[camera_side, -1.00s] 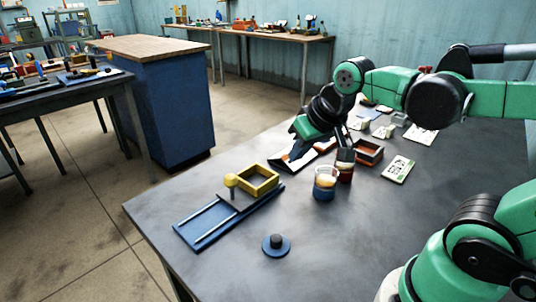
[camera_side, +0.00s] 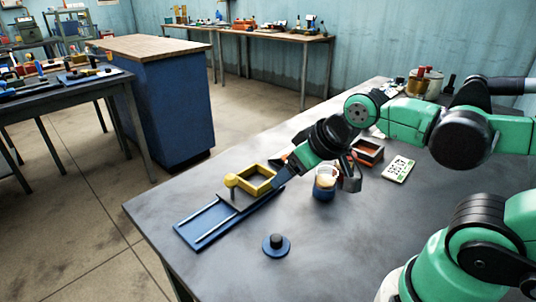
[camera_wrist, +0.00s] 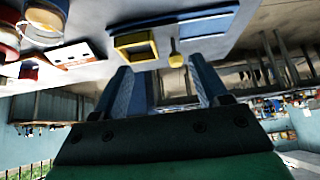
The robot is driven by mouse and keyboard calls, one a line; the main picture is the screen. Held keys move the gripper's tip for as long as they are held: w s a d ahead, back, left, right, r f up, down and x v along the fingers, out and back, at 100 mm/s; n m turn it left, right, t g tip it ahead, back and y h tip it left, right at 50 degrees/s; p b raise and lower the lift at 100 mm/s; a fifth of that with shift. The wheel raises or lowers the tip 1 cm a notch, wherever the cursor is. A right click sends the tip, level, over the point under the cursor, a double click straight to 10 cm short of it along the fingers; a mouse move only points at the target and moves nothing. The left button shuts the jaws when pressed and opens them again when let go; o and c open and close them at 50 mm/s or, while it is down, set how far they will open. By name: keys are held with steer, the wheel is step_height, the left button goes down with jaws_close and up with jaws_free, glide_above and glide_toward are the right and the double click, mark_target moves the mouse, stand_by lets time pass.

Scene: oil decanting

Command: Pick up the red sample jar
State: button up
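The red sample jar (camera_wrist: 7,40) shows at the left edge of the wrist view, cut off by the frame. In the side view it is mostly hidden behind a finger of my gripper. A blue jar with a pale rim (camera_side: 325,186) stands on the table beside it; it also shows in the wrist view (camera_wrist: 42,24).
A yellow square frame (camera_side: 257,181) and a blue railed plate (camera_side: 215,222) lie left of my gripper. A blue disc with a dark knob (camera_side: 276,244) lies in front. An orange-brown box (camera_side: 368,152) and a printed card (camera_side: 398,170) lie behind to the right. The front right tabletop is clear.

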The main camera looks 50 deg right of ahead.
steer(key=m+g+h, duration=0.8)
steer(key=m+h, duration=0.2)
steer(key=m, duration=0.5)
glide_toward(352, 152)
steer(key=w+a, duration=0.1)
steer(key=w, duration=0.2)
steer(key=shift+s+d+f+m+g+h, duration=0.55)
steer(key=shift+d+f+m+g, duration=0.3)
steer(key=shift+d+m, duration=0.5)
steer(key=shift+s+d+f+m+g+h, duration=0.3)
steer(key=shift+s+d+f+m+g, duration=0.35)
steer(key=shift+d+f+m, duration=0.7)
steer(key=shift+s+d+f+m+g+h, duration=0.5)
steer(key=shift+d+m+g, duration=0.45)
steer(key=shift+d, duration=0.75)
steer(key=shift+f+t, duration=0.1)
steer(key=shift+t, duration=0.25)
jaws_close()
